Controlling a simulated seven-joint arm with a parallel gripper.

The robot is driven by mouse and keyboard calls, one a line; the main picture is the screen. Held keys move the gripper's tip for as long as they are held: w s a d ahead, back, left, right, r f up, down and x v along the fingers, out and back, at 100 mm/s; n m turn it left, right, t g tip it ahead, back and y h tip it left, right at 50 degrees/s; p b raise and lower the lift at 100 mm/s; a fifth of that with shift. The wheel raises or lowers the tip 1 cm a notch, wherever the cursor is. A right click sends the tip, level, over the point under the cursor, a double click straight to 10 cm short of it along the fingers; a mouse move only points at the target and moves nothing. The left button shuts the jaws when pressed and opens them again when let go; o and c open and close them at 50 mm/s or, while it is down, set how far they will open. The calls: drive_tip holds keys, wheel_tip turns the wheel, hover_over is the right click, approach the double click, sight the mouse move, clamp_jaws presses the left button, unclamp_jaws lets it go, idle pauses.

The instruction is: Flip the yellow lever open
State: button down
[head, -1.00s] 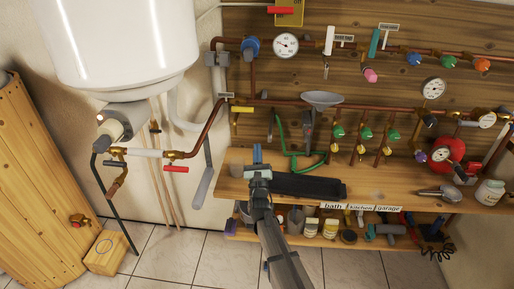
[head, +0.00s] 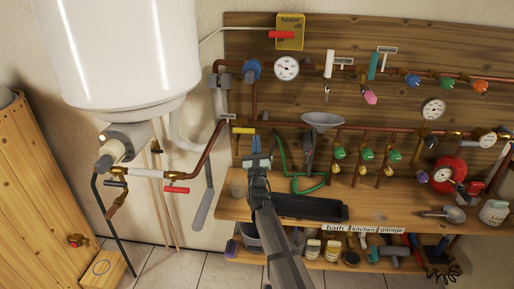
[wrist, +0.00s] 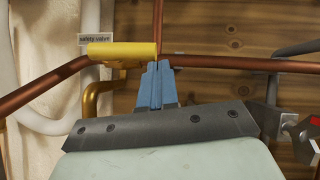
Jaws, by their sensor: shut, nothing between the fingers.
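The yellow lever (head: 243,130) is a short bar lying level on the copper pipe, just right of the boiler's grey fittings. In the wrist view the yellow lever (wrist: 123,50) is level, beside a label reading "safety valve" (wrist: 98,40). My gripper (head: 256,145) has blue fingertips and is just below and to the right of the lever. In the wrist view my gripper (wrist: 157,70) is shut and empty, with its tips close to the lever's right end. I cannot tell whether they touch it.
The white boiler (head: 125,50) hangs at left. A red lever (head: 176,190) sits on its lower pipe. A funnel (head: 322,120) and green hose (head: 283,165) are right of my gripper. A black tray (head: 310,207) lies on the wooden bench below.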

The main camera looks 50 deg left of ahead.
idle(0.4)
wheel_tip(320, 180, up, 10)
drive_tip(key=s+a+n+g+y, duration=0.1)
drive_tip(key=n+g, duration=0.2)
drive_tip(key=n, duration=0.2)
drive_tip(key=shift+s+a, duration=0.2)
idle(0.7)
idle(0.8)
idle(1.0)
drive_tip(key=d+f, duration=0.3)
drive_tip(key=d, duration=0.9)
drive_tip(key=shift+d, duration=0.35)
drive_tip(key=shift+s+f, duration=0.1)
